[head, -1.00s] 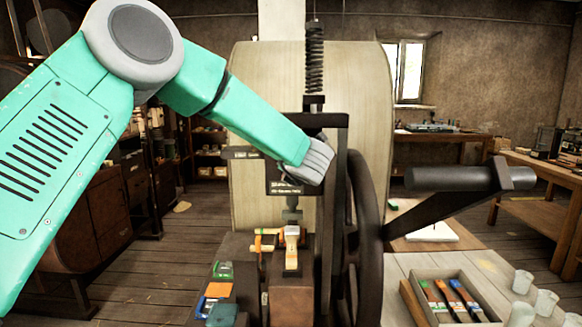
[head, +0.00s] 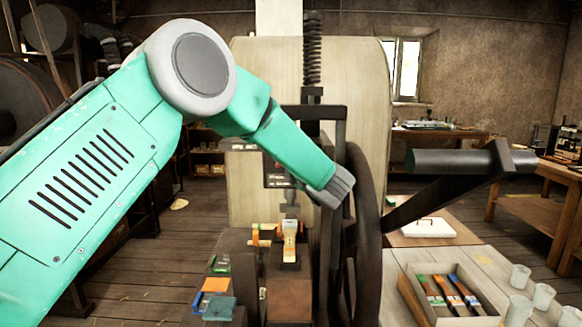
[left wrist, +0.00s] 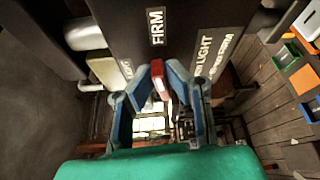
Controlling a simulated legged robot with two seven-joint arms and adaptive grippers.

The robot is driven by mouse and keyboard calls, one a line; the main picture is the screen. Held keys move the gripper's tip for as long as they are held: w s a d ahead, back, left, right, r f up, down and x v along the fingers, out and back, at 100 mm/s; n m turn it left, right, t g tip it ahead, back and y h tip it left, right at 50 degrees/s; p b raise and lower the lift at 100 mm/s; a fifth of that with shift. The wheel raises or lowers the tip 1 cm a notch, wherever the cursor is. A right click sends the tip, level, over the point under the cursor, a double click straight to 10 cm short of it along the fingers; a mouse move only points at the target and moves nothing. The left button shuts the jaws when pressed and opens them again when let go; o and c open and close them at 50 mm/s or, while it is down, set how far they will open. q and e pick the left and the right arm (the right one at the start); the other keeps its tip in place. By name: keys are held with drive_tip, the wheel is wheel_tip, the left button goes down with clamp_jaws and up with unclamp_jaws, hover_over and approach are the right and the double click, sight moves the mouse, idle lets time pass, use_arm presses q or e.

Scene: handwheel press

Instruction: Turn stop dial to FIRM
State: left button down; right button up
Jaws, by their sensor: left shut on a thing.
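In the left wrist view, the blue fingers of my left gripper (left wrist: 166,76) are closed around a red dial knob (left wrist: 158,75) with a white mark. The knob's upper end points roughly toward the white word FIRM (left wrist: 157,27) on the dark panel. The word LIGHT (left wrist: 204,50) stands to the right of the knob, with another label beside it. In the head view, my left arm reaches across the front of the press and its grey wrist end (head: 335,187) is at the press frame. The fingers and dial are hidden there. My right gripper is not in view.
The large dark handwheel (head: 365,235) with its thick handle (head: 450,162) stands just right of my left wrist. A tray (head: 447,312) of coloured pieces and several cups (head: 519,277) sit on the right table. An orange-and-white piece (head: 289,240) is under the ram.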

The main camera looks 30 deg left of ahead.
use_arm(q)
drive_tip(key=shift+f+m+y, duration=0.2)
drive_tip(key=shift+m+y, duration=0.1)
drive_tip(key=shift+m, duration=0.5)
drive_tip(key=c, duration=1.9)
unclamp_jaws()
drive_tip(key=o, duration=0.3)
drive_tip(key=shift+w+f, duration=0.1)
drive_tip(key=shift+w, duration=0.1)
drive_tip(key=shift+s, duration=0.1)
drive_tip(key=v, duration=1.2)
